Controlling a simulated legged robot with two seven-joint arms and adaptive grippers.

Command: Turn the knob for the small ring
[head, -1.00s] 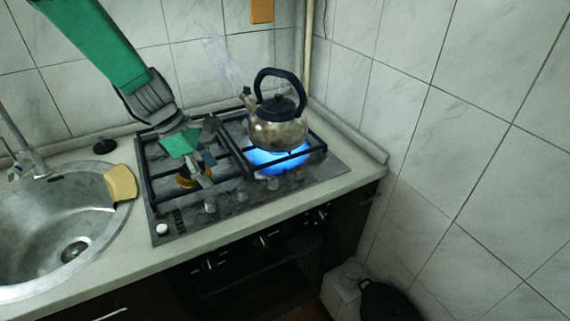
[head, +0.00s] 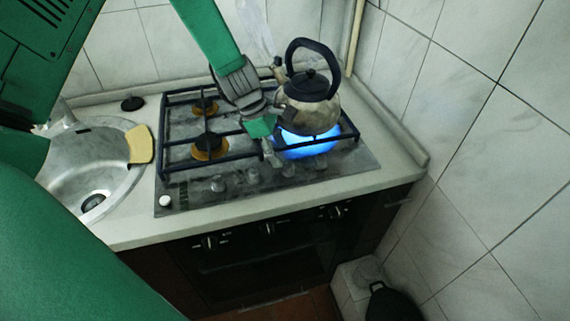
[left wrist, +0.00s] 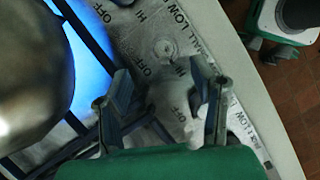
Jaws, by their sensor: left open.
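The cooktop (head: 172,203) has a row of grey knobs along its front, among them a left knob (head: 218,184) and a middle knob (head: 253,176). In the left wrist view, a round knob (left wrist: 165,48) stands beside printed OFF, HI and LOW marks. A partly cut-off label there reads "ALL LOW". My left gripper (head: 270,157) is open above the cooktop, just behind the knob row and left of the lit burner. In the wrist view its fingers (left wrist: 160,85) are spread over the panel, apart from that knob. My right gripper is not in view.
A metal kettle (head: 308,107) stands over a blue flame (head: 310,143), close to my left gripper. A sink (head: 95,170) with a yellow sponge (head: 139,144) lies left. Oven knobs (head: 268,228) line the front below. A tiled wall (head: 480,130) bounds the right.

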